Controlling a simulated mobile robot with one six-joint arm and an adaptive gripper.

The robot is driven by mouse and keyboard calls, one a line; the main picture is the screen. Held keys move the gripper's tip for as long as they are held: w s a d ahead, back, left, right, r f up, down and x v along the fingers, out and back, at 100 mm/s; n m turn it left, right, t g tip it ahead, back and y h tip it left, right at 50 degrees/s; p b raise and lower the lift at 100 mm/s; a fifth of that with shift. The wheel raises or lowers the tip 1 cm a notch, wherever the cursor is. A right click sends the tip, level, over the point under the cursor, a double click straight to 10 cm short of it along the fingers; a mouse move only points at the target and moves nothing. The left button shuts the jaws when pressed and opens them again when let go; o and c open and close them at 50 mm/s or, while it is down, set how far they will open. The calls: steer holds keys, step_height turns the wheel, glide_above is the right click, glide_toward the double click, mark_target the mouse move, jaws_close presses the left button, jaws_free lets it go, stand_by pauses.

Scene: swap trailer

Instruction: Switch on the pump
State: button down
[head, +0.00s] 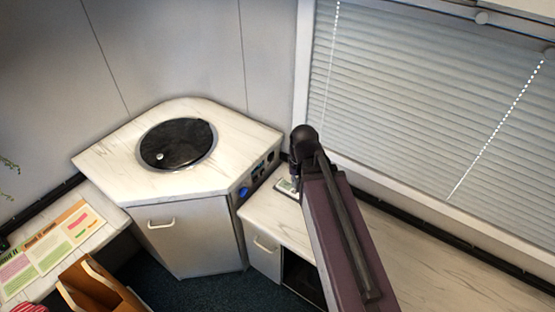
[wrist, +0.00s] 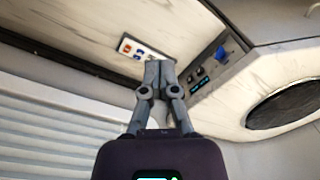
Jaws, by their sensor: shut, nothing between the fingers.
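The pump switch is not labelled legibly in either view. A control panel with a blue knob (head: 244,192) and dark switches or displays (head: 258,171) sits on the side of the raised corner cabinet. In the wrist view the blue knob (wrist: 221,56) and dark switches (wrist: 199,79) are right of my gripper. A small pale plate (head: 287,186) with coloured marks lies on the lower counter; it also shows in the wrist view (wrist: 127,46). My gripper (wrist: 159,64) is shut and empty, its fingertips overlapping the plate's edge in view. Whether they touch it is unclear.
The corner cabinet (head: 110,168) has a round black lid (head: 178,143) on top. A window blind (head: 430,95) is behind my arm. The lower counter (head: 440,265) is bare at right. A coloured sheet (head: 50,250) and a wooden chair (head: 95,288) are at left.

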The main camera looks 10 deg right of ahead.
mark_target(273, 157)
steer(key=w+d+f+m+t+y+b, duration=0.3)
steer(key=w+f+m+b, duration=0.6)
steer(key=w+m+b, duration=0.3)
steer(key=w+d+f+m+t+y+b, duration=0.3)
steer(key=w+d+f+m+b, duration=0.3)
steer(key=w+f+m+b, duration=0.4)
steer(key=shift+w+m+t+y+b, duration=0.4)
steer(key=shift+w+m+t+b, duration=0.2)
steer(key=shift+w+m+b, duration=1.55)
steer(key=shift+w+a+n, duration=0.1)
steer(key=shift+w+n, duration=0.2)
steer(key=shift+n, duration=0.25)
steer(key=b+x, duration=0.6)
steer(key=x, duration=0.4)
steer(key=shift+f, duration=0.1)
steer(key=shift+w+a+r+p, duration=0.4)
steer(key=shift+w+a, duration=0.25)
steer(key=shift+w, duration=0.1)
steer(key=shift+w+a, duration=0.6)
steer(key=shift+a, duration=0.1)
steer(key=shift+d+r, duration=0.1)
